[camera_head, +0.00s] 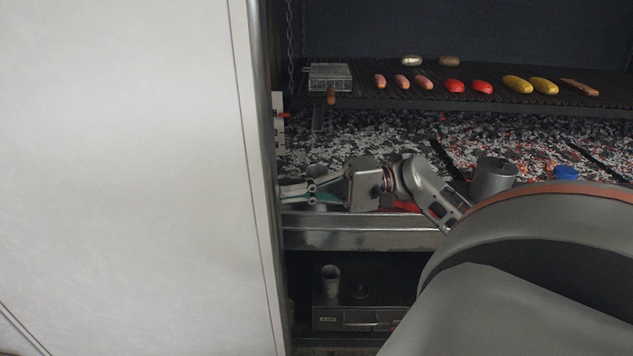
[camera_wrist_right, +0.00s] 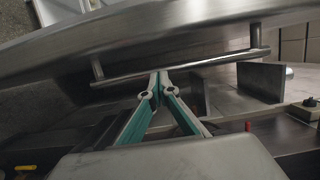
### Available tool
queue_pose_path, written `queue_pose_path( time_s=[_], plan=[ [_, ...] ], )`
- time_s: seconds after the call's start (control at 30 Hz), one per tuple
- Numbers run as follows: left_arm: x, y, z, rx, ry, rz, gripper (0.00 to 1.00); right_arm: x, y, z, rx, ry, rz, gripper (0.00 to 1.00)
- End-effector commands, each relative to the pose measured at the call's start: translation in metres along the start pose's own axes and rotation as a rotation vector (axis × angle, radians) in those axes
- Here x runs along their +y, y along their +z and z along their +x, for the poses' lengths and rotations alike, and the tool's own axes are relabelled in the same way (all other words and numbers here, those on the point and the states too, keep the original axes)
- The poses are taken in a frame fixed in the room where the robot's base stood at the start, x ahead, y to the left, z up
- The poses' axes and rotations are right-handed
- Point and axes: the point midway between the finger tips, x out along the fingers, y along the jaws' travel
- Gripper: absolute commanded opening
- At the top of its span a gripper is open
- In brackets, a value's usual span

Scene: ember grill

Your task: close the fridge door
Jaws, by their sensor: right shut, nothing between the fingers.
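The fridge door (camera_head: 125,170) fills the left of the head view as a large, pale, upright panel with a metal edge. In the right wrist view its steel face (camera_wrist_right: 150,40) crosses the top, with a long bar handle (camera_wrist_right: 185,67). My right gripper (camera_head: 284,190) is shut and empty, its fingers pointing left at the door's edge. In the right wrist view the closed fingertips (camera_wrist_right: 160,76) are at the handle bar; I cannot tell whether they touch it. My left gripper is not in view.
Behind my right arm is a charcoal grill (camera_head: 350,135) with a rack (camera_head: 440,95) bearing sausages, red and yellow vegetables. A metal can (camera_head: 493,178) and blue cap (camera_head: 566,173) stand near my arm. A steel ledge (camera_head: 360,232) runs below, above a dark shelf with a cup (camera_head: 330,280).

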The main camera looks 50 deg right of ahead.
Motion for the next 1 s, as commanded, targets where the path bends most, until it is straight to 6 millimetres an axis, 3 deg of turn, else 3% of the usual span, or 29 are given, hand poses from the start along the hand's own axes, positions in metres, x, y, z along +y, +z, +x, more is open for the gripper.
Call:
queue_pose_path(
  time_s=[0.07, 0.2, 0.4, 1.0],
  plan=[
    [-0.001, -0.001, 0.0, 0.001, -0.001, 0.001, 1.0, -0.001, 0.002, 0.012, -0.002, -0.003, -0.002, 0.0],
    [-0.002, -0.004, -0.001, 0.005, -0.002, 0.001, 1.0, -0.001, 0.023, 0.015, 0.0, -0.002, 0.0, 0.0],
    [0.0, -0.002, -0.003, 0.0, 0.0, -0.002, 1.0, 0.0, 0.037, 0.018, 0.001, -0.001, 0.002, 0.0],
    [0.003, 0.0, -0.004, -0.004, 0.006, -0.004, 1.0, 0.0, 0.039, 0.02, 0.003, 0.0, 0.001, 0.0]
  ],
)
